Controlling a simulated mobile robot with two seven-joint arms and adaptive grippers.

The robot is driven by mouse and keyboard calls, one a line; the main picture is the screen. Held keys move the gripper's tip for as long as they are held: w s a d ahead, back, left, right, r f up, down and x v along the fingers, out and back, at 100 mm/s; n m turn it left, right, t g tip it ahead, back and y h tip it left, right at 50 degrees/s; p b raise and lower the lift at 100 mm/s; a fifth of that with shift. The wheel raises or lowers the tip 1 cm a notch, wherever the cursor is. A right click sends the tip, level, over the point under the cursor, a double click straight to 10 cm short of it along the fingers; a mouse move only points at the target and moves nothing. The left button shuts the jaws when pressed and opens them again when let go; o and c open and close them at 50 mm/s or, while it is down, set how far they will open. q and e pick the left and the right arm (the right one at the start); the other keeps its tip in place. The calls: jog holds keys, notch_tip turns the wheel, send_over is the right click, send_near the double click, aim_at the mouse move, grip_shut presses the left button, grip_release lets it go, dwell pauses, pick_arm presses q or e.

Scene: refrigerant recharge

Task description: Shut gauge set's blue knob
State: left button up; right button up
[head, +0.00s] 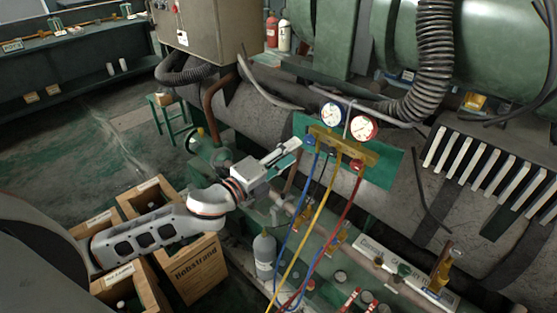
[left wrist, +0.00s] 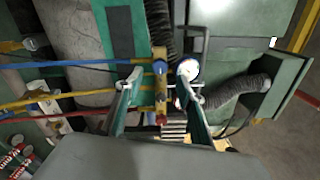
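The gauge set has a brass manifold (head: 343,147) with a blue-rimmed gauge (head: 331,115) and a red-rimmed gauge (head: 363,128), mounted on a green panel. Its blue knob (head: 310,140) is at the manifold's left end; its red knob (head: 357,165) is towards the right. My left gripper (head: 296,146) is just left of the blue knob. In the left wrist view, my left gripper (left wrist: 159,80) is open, and the blue knob (left wrist: 159,68) appears between its fingers, with no clear contact. The red knob (left wrist: 161,118) shows below it. My right gripper is out of view.
Blue, yellow (head: 320,215) and red hoses (head: 343,215) hang below the manifold. A corrugated black hose (head: 434,60) runs behind at the upper right. Wooden crates (head: 190,268) stand under my left arm. A grey bottle (head: 264,252) stands below the gripper.

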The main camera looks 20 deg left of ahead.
pick_arm(q)
jog(key=shift+v, duration=2)
